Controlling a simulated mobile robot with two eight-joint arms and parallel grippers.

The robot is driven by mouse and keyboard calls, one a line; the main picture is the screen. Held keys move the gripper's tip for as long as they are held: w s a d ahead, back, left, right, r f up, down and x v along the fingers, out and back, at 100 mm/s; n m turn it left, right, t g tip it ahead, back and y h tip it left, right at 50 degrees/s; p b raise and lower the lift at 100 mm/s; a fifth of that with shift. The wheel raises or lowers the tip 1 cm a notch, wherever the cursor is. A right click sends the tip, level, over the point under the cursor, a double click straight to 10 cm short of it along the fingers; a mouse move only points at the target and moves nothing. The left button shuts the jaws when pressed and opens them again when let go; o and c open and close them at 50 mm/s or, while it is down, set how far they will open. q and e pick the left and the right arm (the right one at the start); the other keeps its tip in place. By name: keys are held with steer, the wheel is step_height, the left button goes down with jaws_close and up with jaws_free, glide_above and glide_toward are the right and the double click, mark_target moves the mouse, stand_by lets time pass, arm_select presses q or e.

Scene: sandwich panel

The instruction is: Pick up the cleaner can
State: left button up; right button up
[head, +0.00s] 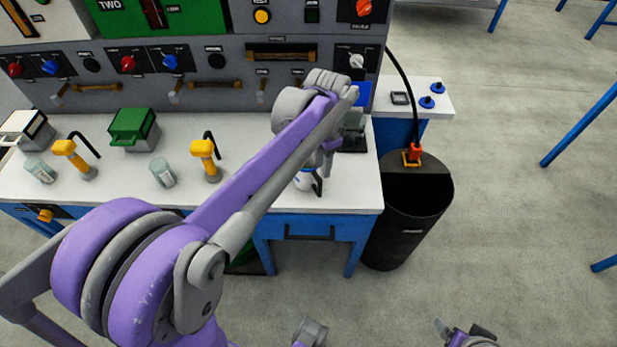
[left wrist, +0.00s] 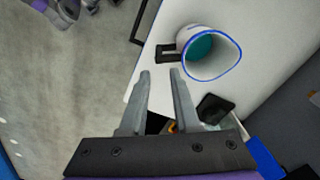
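I cannot single out a cleaner can with certainty. A white cup-like container (left wrist: 188,36) with a blue rim, a teal inside and a black handle stands on the white bench in the left wrist view. It is partly hidden behind my arm in the head view (head: 303,181). My left gripper (left wrist: 160,74) is open, its fingers apart with nothing held between them, beside and below the container in that picture. In the head view my left arm hides much of that gripper. My right gripper (head: 462,329) is at the bottom edge, low over the floor, its fingers spread.
The white bench top (head: 235,130) carries yellow taps (head: 204,160), a green box (head: 134,129) and glass jars (head: 162,172). A grey control panel (head: 190,65) rises behind. A black bin (head: 408,215) with an orange-red fitting and black hose stands to the right.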

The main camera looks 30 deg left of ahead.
arm_select(q)
glide_above(320, 195)
steer(key=w, duration=0.1)
steer(key=f, duration=0.5)
steer(key=shift+a+f+b, duration=0.2)
steer(key=shift+f+b, duration=0.05)
steer(key=shift+b, duration=0.05)
steer(key=shift+s+f+b, duration=0.2)
steer(key=shift+f+b, duration=0.1)
steer(key=shift+f, duration=2.4)
jaws_close()
